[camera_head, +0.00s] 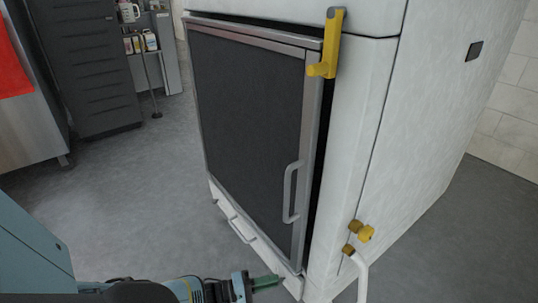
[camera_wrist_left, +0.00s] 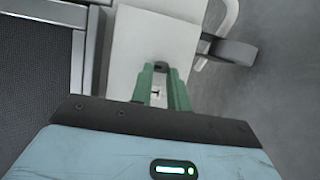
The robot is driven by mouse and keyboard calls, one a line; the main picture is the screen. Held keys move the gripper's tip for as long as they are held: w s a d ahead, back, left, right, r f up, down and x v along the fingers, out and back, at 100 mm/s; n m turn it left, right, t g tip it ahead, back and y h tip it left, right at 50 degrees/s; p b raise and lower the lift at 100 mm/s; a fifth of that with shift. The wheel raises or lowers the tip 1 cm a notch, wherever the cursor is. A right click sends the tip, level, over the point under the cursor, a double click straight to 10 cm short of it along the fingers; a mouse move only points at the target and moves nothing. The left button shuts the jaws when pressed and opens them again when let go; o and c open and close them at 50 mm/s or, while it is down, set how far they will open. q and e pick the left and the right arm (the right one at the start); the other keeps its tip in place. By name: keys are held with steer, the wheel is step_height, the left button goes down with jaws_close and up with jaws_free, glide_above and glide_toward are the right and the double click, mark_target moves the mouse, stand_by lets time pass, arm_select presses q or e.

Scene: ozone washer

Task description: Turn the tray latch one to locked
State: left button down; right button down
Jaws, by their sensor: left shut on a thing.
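The white washer cabinet (camera_head: 355,130) fills the middle and right of the head view. Low on its front is a white tray front (camera_head: 228,210) with handles. My left gripper (camera_head: 268,281) is at the bottom of the head view, beside the cabinet's lower front corner. In the left wrist view, its green fingers (camera_wrist_left: 161,86) are shut on a small dark piece (camera_wrist_left: 160,67) in front of a white panel (camera_wrist_left: 155,38). This piece may be the tray latch; most of it is hidden between the fingers, so its turn cannot be told. My right gripper is not in view.
A dark door (camera_head: 245,110) with a grey handle (camera_head: 291,192) sits above the tray front. A yellow latch (camera_head: 331,45) is at its upper right. Yellow fittings (camera_head: 361,232) and a white pipe (camera_head: 361,275) stick out lower right. Grey floor (camera_head: 130,190) is open at left.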

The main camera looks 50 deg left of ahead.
arm_select(q)
steer(key=c, duration=1.3)
jaws_free()
steer(key=shift+c, duration=0.2)
steer(key=shift+s, duration=0.1)
steer(key=p+v, duration=0.1)
steer(key=v, duration=0.6)
steer(key=shift+s+a+p, duration=0.15)
steer(key=shift+s+p, duration=0.15)
